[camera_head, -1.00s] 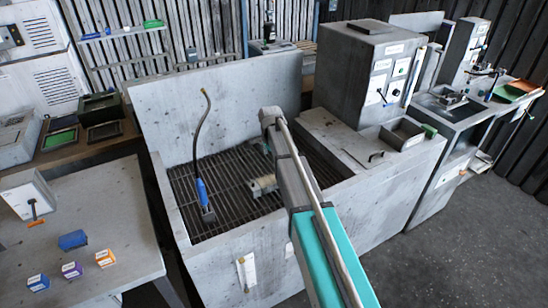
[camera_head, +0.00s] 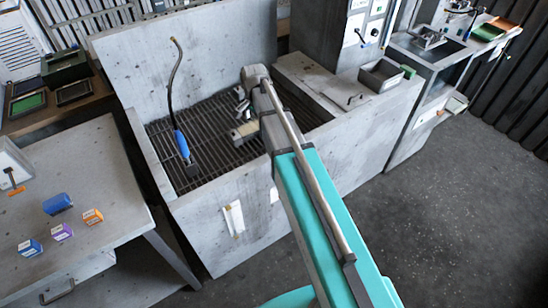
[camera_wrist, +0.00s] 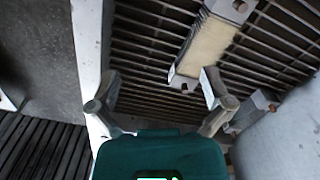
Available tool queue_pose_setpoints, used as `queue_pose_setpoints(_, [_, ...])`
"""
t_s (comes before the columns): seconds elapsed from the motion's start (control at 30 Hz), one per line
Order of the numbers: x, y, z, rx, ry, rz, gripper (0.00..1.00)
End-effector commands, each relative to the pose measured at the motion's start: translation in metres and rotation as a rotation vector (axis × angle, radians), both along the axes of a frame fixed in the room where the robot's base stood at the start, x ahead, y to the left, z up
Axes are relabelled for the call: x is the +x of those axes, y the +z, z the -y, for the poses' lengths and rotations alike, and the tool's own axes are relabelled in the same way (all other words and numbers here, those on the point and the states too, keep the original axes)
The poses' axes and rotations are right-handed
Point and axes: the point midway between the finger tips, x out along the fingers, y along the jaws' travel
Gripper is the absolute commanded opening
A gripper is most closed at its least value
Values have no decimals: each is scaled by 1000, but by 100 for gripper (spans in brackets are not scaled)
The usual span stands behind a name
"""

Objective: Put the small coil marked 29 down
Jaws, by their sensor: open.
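A small coil with a cream winding and grey end plates lies on the slatted grate (camera_head: 212,122) of the grey booth. It shows in the wrist view (camera_wrist: 207,45) and in the head view (camera_head: 244,133), beside the gripper. I cannot read any number on it. My gripper (camera_wrist: 160,85) is open, its two fingers spread apart in the wrist view. The coil's near end shows beyond the fingers, close to the right fingertip; I cannot tell whether they touch. In the head view my gripper (camera_head: 241,105) is small and partly hidden by my arm.
A blue-handled tool (camera_head: 182,145) with a dark hose lies on the grate to the left. The booth's front wall (camera_head: 235,195) and right ledge (camera_head: 315,85) border the grate. A table (camera_head: 95,170) at left holds small boxes and a blue cylinder.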

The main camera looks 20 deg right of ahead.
Motion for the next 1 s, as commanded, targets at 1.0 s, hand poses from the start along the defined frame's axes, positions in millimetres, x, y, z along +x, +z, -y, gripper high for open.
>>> queue_pose_setpoints(1.0, [-204, 0, 12, 0, 885, -1, 100])
